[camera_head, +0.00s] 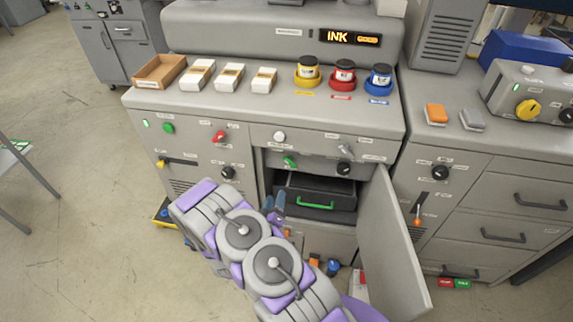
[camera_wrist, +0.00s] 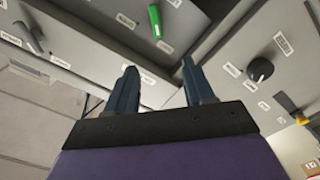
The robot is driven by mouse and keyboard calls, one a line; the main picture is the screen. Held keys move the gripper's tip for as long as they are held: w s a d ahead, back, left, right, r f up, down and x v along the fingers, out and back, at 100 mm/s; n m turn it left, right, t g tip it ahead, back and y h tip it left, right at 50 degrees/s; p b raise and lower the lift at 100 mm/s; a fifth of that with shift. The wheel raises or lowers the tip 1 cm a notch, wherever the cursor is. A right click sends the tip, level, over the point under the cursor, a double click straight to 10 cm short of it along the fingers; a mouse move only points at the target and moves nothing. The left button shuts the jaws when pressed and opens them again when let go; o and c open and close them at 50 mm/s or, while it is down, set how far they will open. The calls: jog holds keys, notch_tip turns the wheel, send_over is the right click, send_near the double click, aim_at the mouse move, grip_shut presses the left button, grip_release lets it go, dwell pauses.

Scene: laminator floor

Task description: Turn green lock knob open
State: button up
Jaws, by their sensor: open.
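The green lock knob (camera_head: 289,161) is a small lever on the grey machine front, above the open cabinet bay. In the wrist view the green knob (camera_wrist: 155,20) shows at the top, beyond the fingertips and apart from them, with a white label beside it. My gripper (camera_head: 275,201) is below and a little left of the knob in the head view, in front of the bay. In the wrist view my gripper (camera_wrist: 160,68) has its two blue fingers spread with nothing between them.
A grey door (camera_head: 390,240) stands open right of the bay. A black drawer (camera_head: 315,193) with a green handle sits inside. A black knob (camera_head: 344,168) is right of the green knob; another black knob (camera_head: 228,173) is left. Ink jars and white boxes stand on top.

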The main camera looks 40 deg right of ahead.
jog(key=b, duration=0.3)
send_near(287, 163)
jog(key=shift+w, duration=0.55)
jog(key=x, duration=0.2)
jog(key=s+b+x, duration=0.1)
jog(key=x, duration=0.2)
jog(key=d+x, duration=0.1)
jog(key=x, duration=0.2)
jog(key=shift+d+f, duration=0.25)
jog(key=shift+d, duration=0.05)
jog(key=shift+w+a+r+b, duration=0.1)
jog(key=shift+w+a+b, duration=0.1)
jog(key=shift+b, duration=0.1)
jog(key=shift+w+a+r, duration=0.25)
jog(key=shift+a+r, duration=0.1)
jog(key=shift+a, duration=0.2)
jog(key=shift+d+f, duration=0.15)
jog(key=shift+d, duration=0.3)
jog(key=shift+d+f, duration=0.15)
jog(key=shift+d, duration=0.4)
jog(key=shift+c, duration=2.1)
jog(key=shift+a, duration=0.55)
jog(key=c, duration=0.4)
grip_shut()
